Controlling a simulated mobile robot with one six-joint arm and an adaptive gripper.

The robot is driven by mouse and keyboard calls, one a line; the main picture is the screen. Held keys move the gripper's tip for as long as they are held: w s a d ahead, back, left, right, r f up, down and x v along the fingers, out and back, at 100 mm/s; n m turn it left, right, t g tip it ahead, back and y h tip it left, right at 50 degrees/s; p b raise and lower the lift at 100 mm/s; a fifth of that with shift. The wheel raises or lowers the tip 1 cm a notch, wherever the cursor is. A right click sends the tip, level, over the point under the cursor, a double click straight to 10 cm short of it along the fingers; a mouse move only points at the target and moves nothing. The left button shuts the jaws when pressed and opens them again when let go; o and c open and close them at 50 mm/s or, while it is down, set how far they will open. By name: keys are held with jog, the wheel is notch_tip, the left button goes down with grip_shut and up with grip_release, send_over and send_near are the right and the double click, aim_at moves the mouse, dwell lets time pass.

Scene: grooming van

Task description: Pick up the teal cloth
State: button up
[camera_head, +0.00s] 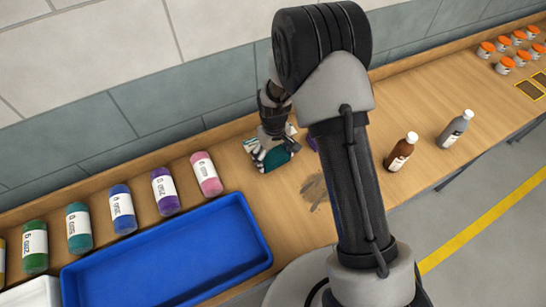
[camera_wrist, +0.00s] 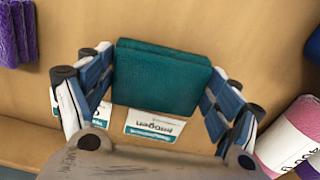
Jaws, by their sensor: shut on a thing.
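The teal cloth (camera_wrist: 160,78) is a folded, thick block between the two fingers of my gripper (camera_wrist: 158,70) in the wrist view. The fingers are closed against its left and right sides. In the head view the teal cloth (camera_head: 277,158) shows at the end of my gripper (camera_head: 268,155), over the wooden bench near the wall. My arm and fingers hide part of it there. I cannot tell whether the cloth still touches the bench.
White name cards (camera_wrist: 155,125) lie by the cloth. A purple cloth (camera_wrist: 16,32) is nearby. A dark smear (camera_head: 314,190) marks the bench (camera_head: 260,190). Brown (camera_head: 401,152) and grey (camera_head: 455,130) bottles stand right.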

aim_at(274, 156)
jog(key=shift+c, duration=1)
jog(key=shift+r, duration=0.1)
notch_tip(274, 156, up, 20)
jog(key=p, duration=0.3)
jog(key=shift+p, duration=0.35)
jog(key=o, duration=0.4)
jog(key=c, duration=0.3)
